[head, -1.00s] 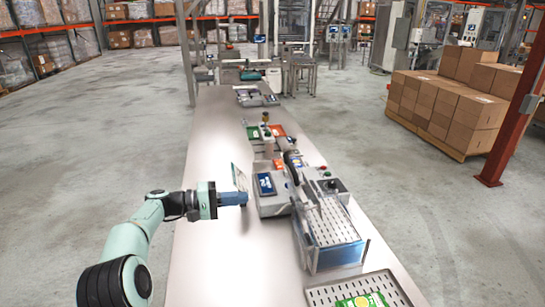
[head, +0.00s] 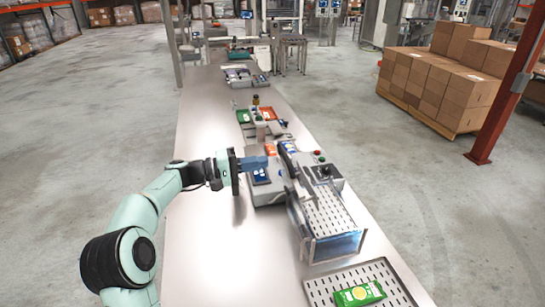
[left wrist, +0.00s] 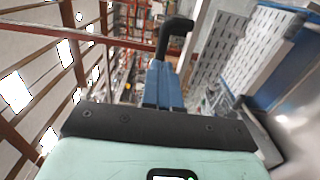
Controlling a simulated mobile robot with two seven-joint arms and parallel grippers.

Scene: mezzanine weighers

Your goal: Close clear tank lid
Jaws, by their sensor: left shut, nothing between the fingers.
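The clear tank (head: 345,244) stands on the bench right of centre, with bluish see-through walls. A perforated plate (head: 330,212) shows at its top, and a dark handle bar (head: 290,162) rises at its far left end. The lid's exact angle is hard to tell. My left gripper (head: 268,163) is shut and empty, left of the handle bar. In the left wrist view, a black bent handle (left wrist: 176,33) appears just beyond the blue fingertips (left wrist: 161,68); contact cannot be told. The perforated plate (left wrist: 218,48) shows to its right. My right gripper is not in view.
A grey machine body with buttons (head: 325,172) adjoins the tank. A perforated tray (head: 385,276) with a green packet (head: 359,294) is at the near right. The left side of the bench is clear.

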